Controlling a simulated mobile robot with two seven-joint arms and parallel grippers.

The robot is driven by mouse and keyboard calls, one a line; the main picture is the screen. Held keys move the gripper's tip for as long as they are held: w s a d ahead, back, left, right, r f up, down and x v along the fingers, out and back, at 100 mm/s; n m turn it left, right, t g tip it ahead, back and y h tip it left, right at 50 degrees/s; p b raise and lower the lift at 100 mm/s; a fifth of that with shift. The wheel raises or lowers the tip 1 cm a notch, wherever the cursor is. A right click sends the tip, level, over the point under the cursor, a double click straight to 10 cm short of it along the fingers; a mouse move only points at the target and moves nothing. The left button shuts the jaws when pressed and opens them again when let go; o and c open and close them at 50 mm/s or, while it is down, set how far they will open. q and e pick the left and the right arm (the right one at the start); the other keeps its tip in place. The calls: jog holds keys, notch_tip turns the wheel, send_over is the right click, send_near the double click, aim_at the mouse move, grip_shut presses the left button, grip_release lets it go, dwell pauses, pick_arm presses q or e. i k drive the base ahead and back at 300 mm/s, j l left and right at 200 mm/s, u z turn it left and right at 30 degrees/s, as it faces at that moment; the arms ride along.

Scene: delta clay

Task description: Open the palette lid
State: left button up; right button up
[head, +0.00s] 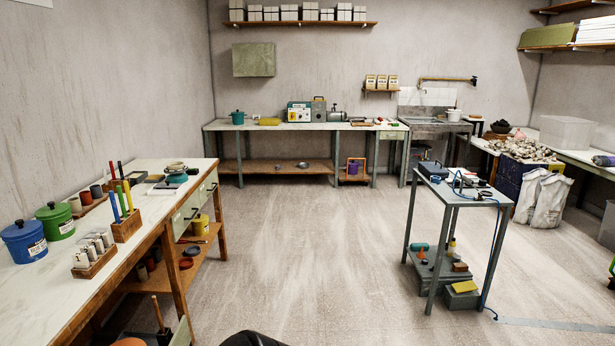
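No thing in the head view is plainly the palette or its lid. A small flat pale item (164,186) lies on the left workbench (75,290), beside a teal-based wheel with a bowl on it (176,174). It is too small to tell whether it is a palette. Several small dark items (468,182) lie on the grey cart (450,197) at the right, also too small to name. Neither my left nor my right gripper is in view.
Blue (24,241) and green (55,220) lidded canisters and a wooden tool holder (127,226) stand on the left workbench. A long bench (265,127) and a sink (430,118) line the back wall. White sacks (543,198) stand at the right. The middle floor is clear.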

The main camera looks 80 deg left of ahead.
aim_at(159, 186)
jog(key=u, duration=3.5)
jog(key=i+l+u, duration=0.1)
jog(key=u, duration=0.3)
jog(key=i+l+u, duration=0.2)
jog(key=u, duration=0.25)
jog(key=i+l+u, duration=0.2)
jog(key=l, duration=0.2)
jog(key=i+l+u, duration=0.15)
jog(key=i+l, duration=0.15)
jog(key=l, duration=0.15)
jog(key=i+l, duration=0.15)
jog(key=l, duration=0.2)
jog(key=i+l+u, duration=0.1)
jog(key=l, duration=0.2)
jog(key=i+l, duration=0.2)
jog(key=l, duration=0.15)
jog(key=i+l, duration=0.15)
jog(key=l, duration=0.2)
jog(key=i+l+u, duration=0.1)
jog(key=l, duration=0.25)
jog(key=i, duration=0.1)
